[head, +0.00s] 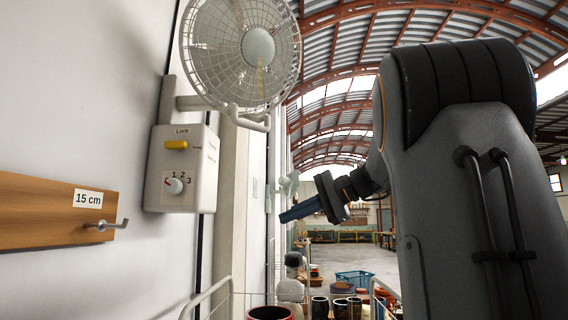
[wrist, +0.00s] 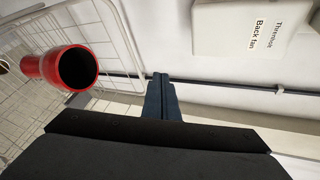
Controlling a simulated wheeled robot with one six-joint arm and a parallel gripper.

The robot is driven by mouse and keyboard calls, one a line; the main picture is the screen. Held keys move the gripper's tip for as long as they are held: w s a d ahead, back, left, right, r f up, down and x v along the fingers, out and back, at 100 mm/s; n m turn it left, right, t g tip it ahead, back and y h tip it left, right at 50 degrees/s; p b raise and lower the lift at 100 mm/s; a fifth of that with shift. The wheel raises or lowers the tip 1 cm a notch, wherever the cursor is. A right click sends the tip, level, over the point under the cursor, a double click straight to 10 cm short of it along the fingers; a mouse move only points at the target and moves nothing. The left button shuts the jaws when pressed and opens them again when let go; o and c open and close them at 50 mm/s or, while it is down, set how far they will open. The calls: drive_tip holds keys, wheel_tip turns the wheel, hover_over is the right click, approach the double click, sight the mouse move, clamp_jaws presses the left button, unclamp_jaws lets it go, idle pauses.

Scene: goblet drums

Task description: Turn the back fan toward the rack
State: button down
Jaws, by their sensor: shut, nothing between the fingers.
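A white caged wall fan (head: 258,55) is at the upper left in the head view, with a looped handle (head: 250,121) under its cage. Its wall box (head: 182,185) has a yellow lever (head: 176,144) marked "Lock" and a numbered dial (head: 174,185). A second, smaller-looking fan (head: 287,185) shows farther off. In the wrist view, a white box (wrist: 235,28) is labelled "Back fan"; its fan is out of view. My gripper (head: 283,217) is shut and empty, pointing left; it also shows in the wrist view (wrist: 160,78), apart from that box.
A white wire rack (wrist: 125,45) with a red goblet drum (wrist: 60,68) is left of my gripper in the wrist view. A wooden board (head: 50,212) with a hook (head: 108,225) is on the near wall. Drums and a blue crate (head: 355,279) lie low beyond.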

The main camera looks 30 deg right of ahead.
drive_tip(key=s+d+r+n+t+y, duration=0.1)
drive_tip(key=s+d+r+t, duration=0.3)
drive_tip(key=r, duration=0.7)
drive_tip(key=s+d+r+n+g+y, duration=0.15)
drive_tip(key=s+r, duration=0.45)
drive_tip(key=r, duration=0.6)
drive_tip(key=w+a+p, duration=0.3)
drive_tip(key=w+a, duration=0.3)
drive_tip(key=a, duration=0.4)
drive_tip(key=shift+w+t+p, duration=0.35)
drive_tip(key=shift+t, duration=0.1)
